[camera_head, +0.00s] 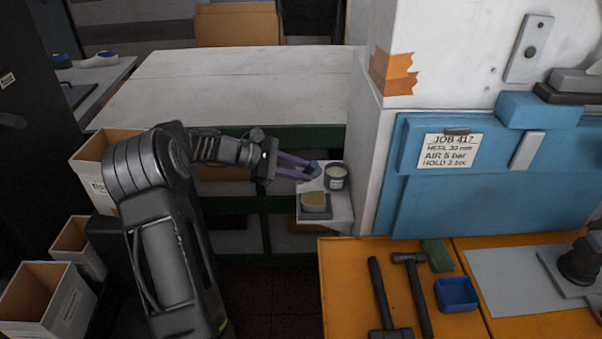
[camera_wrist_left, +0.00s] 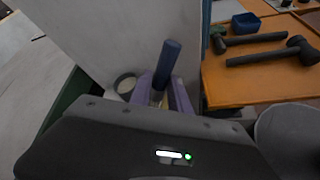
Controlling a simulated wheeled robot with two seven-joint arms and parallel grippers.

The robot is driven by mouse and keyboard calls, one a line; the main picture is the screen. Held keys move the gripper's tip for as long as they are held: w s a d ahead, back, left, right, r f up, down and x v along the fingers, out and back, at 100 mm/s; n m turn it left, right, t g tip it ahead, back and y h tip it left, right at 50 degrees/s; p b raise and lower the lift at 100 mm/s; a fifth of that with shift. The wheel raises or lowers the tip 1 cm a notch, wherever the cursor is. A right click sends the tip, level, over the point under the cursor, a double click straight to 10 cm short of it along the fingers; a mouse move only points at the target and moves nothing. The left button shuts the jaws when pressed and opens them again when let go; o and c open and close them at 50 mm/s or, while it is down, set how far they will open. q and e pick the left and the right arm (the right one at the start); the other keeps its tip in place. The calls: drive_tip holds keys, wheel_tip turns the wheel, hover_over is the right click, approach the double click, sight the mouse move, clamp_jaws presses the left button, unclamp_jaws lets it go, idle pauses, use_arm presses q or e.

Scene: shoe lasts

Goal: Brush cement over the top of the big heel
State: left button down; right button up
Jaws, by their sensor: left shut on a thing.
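My left gripper (camera_head: 308,170) reaches in from the left over a small white shelf. Its purple fingers are shut on a brush, whose dark blue handle (camera_wrist_left: 168,64) stands up between them in the left wrist view; its lower end is mostly hidden. Only a bit of blue shows at the fingertips in the head view. A round grey pot (camera_head: 336,178) with pale contents stands right beside the fingertips; the pot also shows in the left wrist view (camera_wrist_left: 125,84). A grey block with a tan top (camera_head: 315,201), perhaps the big heel, sits in front of the pot. My right gripper is out of view.
The small shelf (camera_head: 342,212) adjoins a white pillar (camera_head: 375,140). An orange bench (camera_head: 345,290) at front right holds hammers (camera_head: 411,285), a green block (camera_head: 437,256) and a blue bin (camera_head: 457,294). A large pale table (camera_head: 230,85) lies behind; cardboard boxes (camera_head: 45,298) stand at left.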

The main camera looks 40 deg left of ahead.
use_arm(q)
drive_tip(key=shift+r, duration=0.3)
drive_tip(key=shift+r+p, duration=1)
drive_tip(key=shift+r, duration=0.45)
drive_tip(key=shift+f, duration=0.15)
